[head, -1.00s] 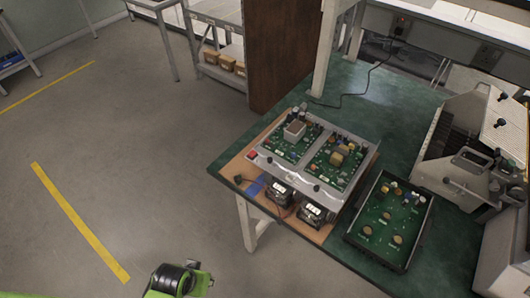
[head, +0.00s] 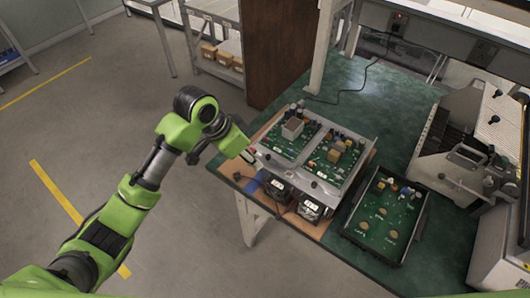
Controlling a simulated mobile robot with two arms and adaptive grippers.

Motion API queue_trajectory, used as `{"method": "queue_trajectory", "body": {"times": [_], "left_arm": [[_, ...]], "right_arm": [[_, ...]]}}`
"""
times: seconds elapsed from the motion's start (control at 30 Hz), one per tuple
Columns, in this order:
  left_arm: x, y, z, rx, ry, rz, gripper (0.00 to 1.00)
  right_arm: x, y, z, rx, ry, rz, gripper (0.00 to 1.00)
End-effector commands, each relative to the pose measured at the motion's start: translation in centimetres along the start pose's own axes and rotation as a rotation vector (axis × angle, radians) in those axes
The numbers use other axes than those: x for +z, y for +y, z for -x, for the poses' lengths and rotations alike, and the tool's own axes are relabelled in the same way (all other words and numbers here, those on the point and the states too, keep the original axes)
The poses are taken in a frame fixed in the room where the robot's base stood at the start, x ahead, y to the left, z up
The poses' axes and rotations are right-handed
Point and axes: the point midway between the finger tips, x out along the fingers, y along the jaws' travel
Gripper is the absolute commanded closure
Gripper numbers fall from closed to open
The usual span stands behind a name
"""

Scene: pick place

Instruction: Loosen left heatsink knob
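A metal fixture (head: 328,184) on the table holds two green circuit boards, the left one (head: 287,140) and the right one (head: 333,160). Two dark box-shaped units, the left one (head: 277,188) and the right one (head: 311,208), sit along its front edge. I cannot clearly make out which small part is the left heatsink knob. My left gripper (head: 249,156) is over the fixture's left end, close to the left board. It is too small and dark to tell if it is open or shut, or whether it touches anything. My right gripper is out of view.
A black tray (head: 349,231) with another green board lies right of the fixture. A grey machine (head: 440,160) stands farther right. A black cable (head: 362,82) crosses the back of the green table (head: 340,107). A brown panel (head: 275,50) stands behind its left corner.

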Motion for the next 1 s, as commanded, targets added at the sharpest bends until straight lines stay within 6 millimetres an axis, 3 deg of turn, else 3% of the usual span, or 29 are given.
{"method": "queue_trajectory", "body": {"times": [0.1, 0.2, 0.43, 0.57, 1.0], "left_arm": [[-2.4, -2.1, 2.0, -0.006, -0.015, -0.049, 0.71], [-3.4, -3.1, 3.1, -0.006, -0.025, -0.07, 0.71], [-4.1, -3.7, 3.3, -0.002, -0.033, -0.085, 0.71], [-4.0, -3.5, 1.5, 0.002, -0.035, -0.083, 0.71], [-3.8, -3.6, -7.3, -0.001, -0.034, -0.083, 0.71]], "right_arm": [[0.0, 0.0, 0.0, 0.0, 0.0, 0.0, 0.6], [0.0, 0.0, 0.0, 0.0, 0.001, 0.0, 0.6], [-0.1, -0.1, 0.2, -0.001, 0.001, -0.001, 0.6], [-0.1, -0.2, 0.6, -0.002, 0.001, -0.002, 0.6], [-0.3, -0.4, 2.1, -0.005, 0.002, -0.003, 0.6]]}}
